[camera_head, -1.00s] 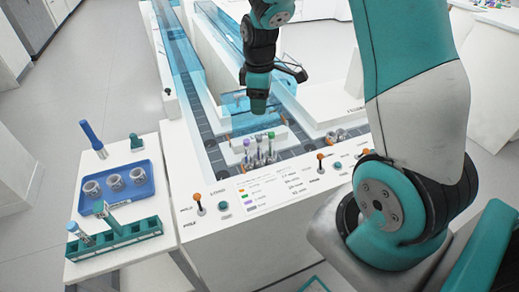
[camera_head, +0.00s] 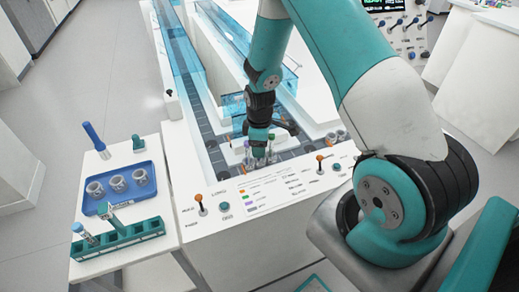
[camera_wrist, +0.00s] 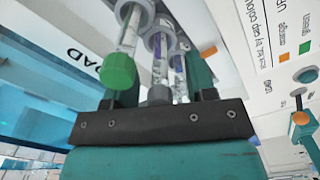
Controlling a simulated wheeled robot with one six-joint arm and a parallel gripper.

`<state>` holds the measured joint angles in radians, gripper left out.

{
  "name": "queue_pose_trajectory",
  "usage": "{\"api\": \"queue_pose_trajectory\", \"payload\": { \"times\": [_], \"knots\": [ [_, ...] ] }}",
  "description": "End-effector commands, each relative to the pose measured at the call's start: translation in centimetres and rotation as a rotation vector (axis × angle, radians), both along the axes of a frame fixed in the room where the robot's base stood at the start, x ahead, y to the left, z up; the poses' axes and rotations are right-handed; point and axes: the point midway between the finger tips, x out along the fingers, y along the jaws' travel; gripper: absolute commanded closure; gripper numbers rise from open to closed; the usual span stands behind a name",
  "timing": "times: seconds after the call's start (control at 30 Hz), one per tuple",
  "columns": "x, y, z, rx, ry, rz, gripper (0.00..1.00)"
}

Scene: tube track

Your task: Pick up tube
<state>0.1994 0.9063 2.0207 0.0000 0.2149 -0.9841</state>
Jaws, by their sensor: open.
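Several capped tubes stand upright in a holder on the track. My gripper (camera_head: 258,152) has come down among them. In the head view a purple-capped tube (camera_head: 247,148) shows to its left and a green-capped tube (camera_head: 271,142) to its right. In the wrist view the green-capped tube (camera_wrist: 118,72) lies in front of or beside the left finger. A grey-capped tube (camera_wrist: 159,93) lies between the two open fingers of my gripper (camera_wrist: 163,88), with another tube (camera_wrist: 181,75) close to its right. Whether the fingers touch any tube cannot be told.
The track has blue transparent covers (camera_head: 185,55). A printed panel with an orange-topped lever (camera_head: 198,199) is in front. On the left side table are a blue tray (camera_head: 112,206) with grey round parts and a teal rack (camera_head: 118,240) with tubes.

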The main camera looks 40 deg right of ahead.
Motion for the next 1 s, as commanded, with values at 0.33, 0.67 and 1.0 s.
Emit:
{"api": "queue_pose_trajectory", "payload": {
  "times": [0.33,0.67,1.0],
  "knots": [
    [0.0,0.0,-0.6,-0.001,-0.001,0.000,0.60],
    [0.0,0.0,-0.6,0.000,0.000,0.000,0.93],
    [0.1,0.0,0.8,0.000,-0.003,0.000,0.93]
  ]
}}
